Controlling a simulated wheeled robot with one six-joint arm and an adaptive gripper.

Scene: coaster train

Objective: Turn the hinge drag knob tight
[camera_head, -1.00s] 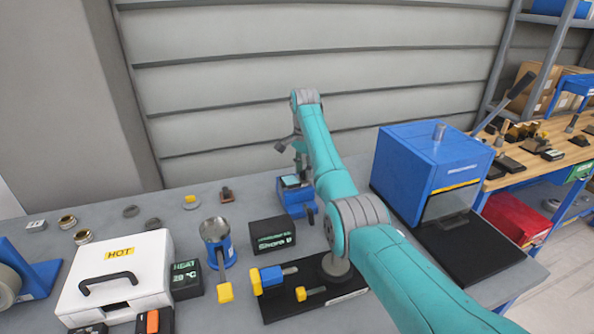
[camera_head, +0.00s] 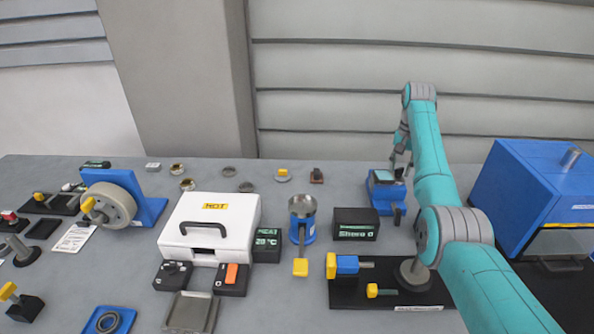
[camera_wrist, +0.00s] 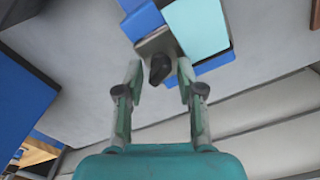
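A small blue device (camera_head: 383,200) with a pale top plate stands on the grey bench in the head view. The wrist view shows its pale cyan plate (camera_wrist: 197,28) and a grey bracket with a dark knob (camera_wrist: 159,69) at its edge. I cannot tell for sure that this is the hinge drag knob. My gripper (camera_wrist: 160,66) is open, with a finger on each side of the knob in the picture. I see no contact, and the depth between fingertips and knob is unclear. In the head view my gripper (camera_head: 400,152) is above the device, partly hidden by my arm.
A blue box (camera_head: 545,190) stands right of my arm. A black display block (camera_head: 356,224), a cup on a blue stand (camera_head: 303,225) and a white case (camera_head: 208,240) stand to the left. A black base plate (camera_head: 350,296) lies in front. The wall rises behind the bench.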

